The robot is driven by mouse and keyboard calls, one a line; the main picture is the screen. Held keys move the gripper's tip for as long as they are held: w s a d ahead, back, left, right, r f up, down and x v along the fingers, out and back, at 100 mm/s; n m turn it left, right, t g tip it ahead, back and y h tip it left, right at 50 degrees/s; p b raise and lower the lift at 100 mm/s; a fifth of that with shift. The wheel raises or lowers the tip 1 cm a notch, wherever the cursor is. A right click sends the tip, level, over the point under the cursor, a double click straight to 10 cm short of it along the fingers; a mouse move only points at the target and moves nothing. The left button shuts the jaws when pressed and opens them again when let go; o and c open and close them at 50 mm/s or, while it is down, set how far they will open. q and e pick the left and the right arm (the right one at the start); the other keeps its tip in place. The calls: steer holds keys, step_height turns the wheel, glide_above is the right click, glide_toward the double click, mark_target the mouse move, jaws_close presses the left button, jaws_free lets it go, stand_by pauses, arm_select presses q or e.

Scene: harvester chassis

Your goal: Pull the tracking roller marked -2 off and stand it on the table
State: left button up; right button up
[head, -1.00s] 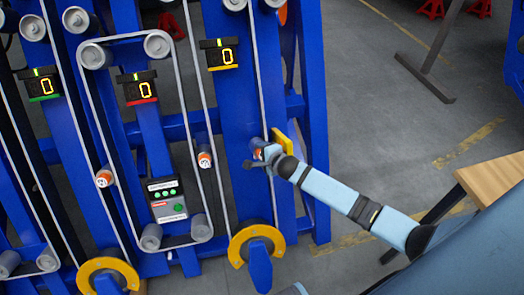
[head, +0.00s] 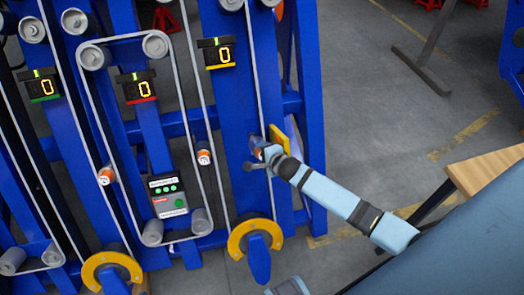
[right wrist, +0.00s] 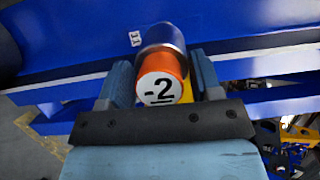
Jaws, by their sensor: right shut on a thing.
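The tracking roller marked -2 (right wrist: 161,84) shows in the right wrist view, with an orange end, a white face and a metal body. My right gripper (right wrist: 160,82) is shut on it, one finger on each side. In the head view my right gripper (head: 268,158) is at the blue upright, and the roller is mostly hidden there. The roller's far end is against or very near the blue frame; I cannot tell whether it is still seated. The wooden table (head: 486,168) is at the right edge.
The blue chassis (head: 236,110) carries belts and grey rollers. Two other orange-ended rollers (head: 204,157) (head: 106,175) sit on it to the left. Open floor lies between chassis and table.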

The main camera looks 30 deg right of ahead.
steer(key=shift+s+r, duration=0.3)
steer(key=shift+s+a+r+p, duration=0.25)
steer(key=shift+s+r+p, duration=0.15)
steer(key=shift+s+p, duration=0.45)
arm_select(q)
steer(key=shift+s+r+p, duration=0.1)
steer(key=shift+r+p, duration=0.45)
arm_select(e)
steer(key=shift+s+a+r, duration=0.15)
steer(key=shift+s+r, duration=0.1)
steer(key=shift+s, duration=0.1)
arm_select(q)
steer(key=shift+a, duration=0.1)
arm_select(e)
steer(key=shift+r, duration=0.1)
